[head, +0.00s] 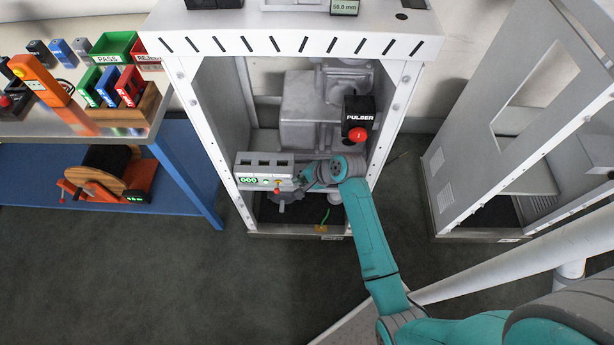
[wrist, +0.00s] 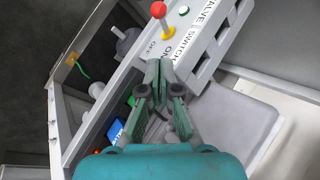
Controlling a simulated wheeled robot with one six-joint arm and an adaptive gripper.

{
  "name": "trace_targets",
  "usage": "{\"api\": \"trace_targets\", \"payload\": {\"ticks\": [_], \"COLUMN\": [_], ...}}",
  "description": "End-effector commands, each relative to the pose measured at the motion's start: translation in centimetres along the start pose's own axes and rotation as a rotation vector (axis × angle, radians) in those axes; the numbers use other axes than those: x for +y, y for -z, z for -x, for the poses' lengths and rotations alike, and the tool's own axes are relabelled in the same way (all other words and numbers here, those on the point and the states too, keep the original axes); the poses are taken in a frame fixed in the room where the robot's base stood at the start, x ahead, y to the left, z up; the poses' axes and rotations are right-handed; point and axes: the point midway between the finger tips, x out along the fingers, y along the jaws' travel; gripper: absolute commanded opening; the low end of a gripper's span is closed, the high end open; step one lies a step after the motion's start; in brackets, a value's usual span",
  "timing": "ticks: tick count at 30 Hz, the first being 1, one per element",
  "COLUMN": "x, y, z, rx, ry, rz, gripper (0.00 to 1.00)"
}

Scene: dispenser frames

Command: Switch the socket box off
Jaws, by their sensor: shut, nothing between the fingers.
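The socket box (head: 262,166) is a pale grey box with dark openings along its top and a green lit display, at the front left of the open cabinet. In the wrist view the box (wrist: 205,50) carries lettering with SWITCH, ON and OFF. I cannot tell which setting the lever is in. My gripper (wrist: 160,66) is shut and empty, its tips close to the ON lettering, apart from the ball. In the head view my gripper (head: 306,180) is right of the box.
White cabinet posts (head: 385,130) flank the opening. A black PULSER unit with a red button (head: 358,134) hangs above my wrist. Grey machinery (head: 310,110) fills the back. A green wire (head: 326,215) lies low inside. A table (head: 75,125) with holders stands left.

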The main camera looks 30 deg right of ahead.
Motion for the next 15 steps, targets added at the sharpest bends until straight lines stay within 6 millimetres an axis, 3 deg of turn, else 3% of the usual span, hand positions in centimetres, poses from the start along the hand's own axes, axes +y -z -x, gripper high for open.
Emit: {"api": "trace_targets", "payload": {"ticks": [3,6,15], "x": [0.0,0.0,0.0], "y": [-0.1,-1.4,-2.8], "z": [-2.1,-3.1,-4.5], "rx": [-0.002,-0.003,0.000], "ry": [-0.002,-0.001,0.000], "rz": [0.002,0.004,0.002], "gripper": [0.00,0.00,0.00]}}
